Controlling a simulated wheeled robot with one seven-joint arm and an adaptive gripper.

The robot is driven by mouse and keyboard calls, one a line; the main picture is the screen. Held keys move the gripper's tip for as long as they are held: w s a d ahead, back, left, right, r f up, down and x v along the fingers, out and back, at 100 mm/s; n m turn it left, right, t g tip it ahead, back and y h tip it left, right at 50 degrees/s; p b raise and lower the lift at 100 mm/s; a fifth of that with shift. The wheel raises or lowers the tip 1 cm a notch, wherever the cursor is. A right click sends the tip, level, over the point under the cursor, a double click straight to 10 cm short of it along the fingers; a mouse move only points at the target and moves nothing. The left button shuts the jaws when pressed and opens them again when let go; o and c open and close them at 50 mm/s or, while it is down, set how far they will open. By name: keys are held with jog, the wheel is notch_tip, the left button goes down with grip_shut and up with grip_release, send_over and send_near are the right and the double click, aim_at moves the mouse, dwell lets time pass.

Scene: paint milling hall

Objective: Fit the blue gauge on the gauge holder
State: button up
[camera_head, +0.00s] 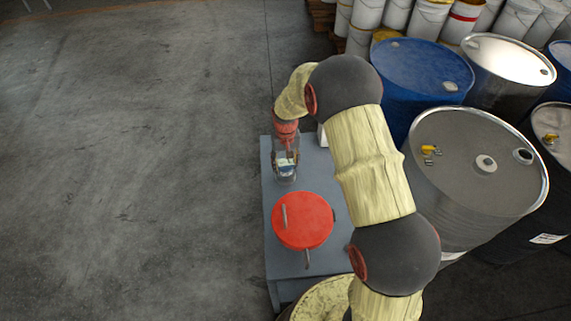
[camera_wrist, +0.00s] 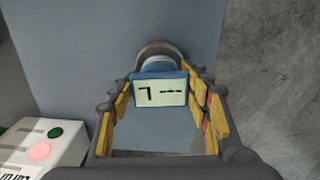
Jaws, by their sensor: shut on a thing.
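The blue gauge (camera_wrist: 160,88) has a pale display with dark marks and sits between the yellow-padded fingers of my gripper (camera_wrist: 163,104), which is shut on it. In the head view my gripper (camera_head: 286,164) is low over the far left part of the grey-blue table, with the gauge's pale face (camera_head: 286,169) between its fingers. Right behind the gauge in the wrist view is a round grey-brown rim (camera_wrist: 156,47), perhaps the gauge holder. The gauge hides most of it, and I cannot tell whether the two touch.
A red round lid-like thing (camera_head: 291,234) with a bar stands on the grey-blue table (camera_head: 278,262), nearer than my gripper. A white box (camera_wrist: 63,153) with green and pink buttons is at the wrist view's lower left. Drums (camera_head: 420,68) crowd the right; open floor lies left.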

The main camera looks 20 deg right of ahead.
jog(key=shift+f, duration=0.2)
jog(key=o, duration=1.6)
notch_tip(320, 180, up, 12)
jog(key=shift+s+r+n+t+b, duration=0.2)
jog(key=shift+s+r+t, duration=0.75)
jog(key=shift+s+r, duration=3.5)
jog(key=shift+s+r+n+t+b, duration=0.2)
jog(key=shift+s+r+t, duration=0.7)
jog(key=shift+s+r, duration=3.6)
jog(key=shift+s+r+n+t+b, duration=0.2)
jog(key=shift+s+r+t, duration=1.15)
jog(key=shift+s, duration=5.8)
